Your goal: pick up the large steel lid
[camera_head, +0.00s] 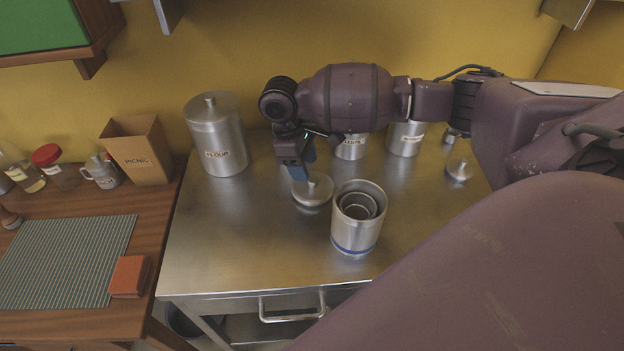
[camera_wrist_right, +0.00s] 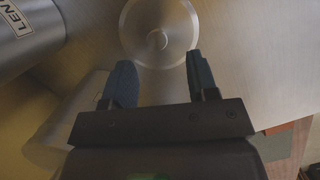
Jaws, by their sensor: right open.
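The large steel lid (camera_head: 312,193) lies flat on the steel worktop, with a round knob in its middle. My right gripper (camera_head: 304,170) is over the lid's back left part, close to its knob. In the right wrist view the lid (camera_wrist_right: 160,17) shows just beyond the fingertips. The two blue fingers of the right gripper (camera_wrist_right: 159,64) are apart with nothing between them, and the knob lies ahead of the gap. Whether a finger touches the lid I cannot tell. My left gripper is not in view.
Open nested canisters (camera_head: 356,238) stand close to the lid's front right. A lidded FLOUR canister (camera_head: 216,140) stands at back left. Two labelled canisters stand behind my arm, one at its right (camera_head: 405,140). A smaller lid (camera_head: 460,171) lies at right. The worktop's front left is clear.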

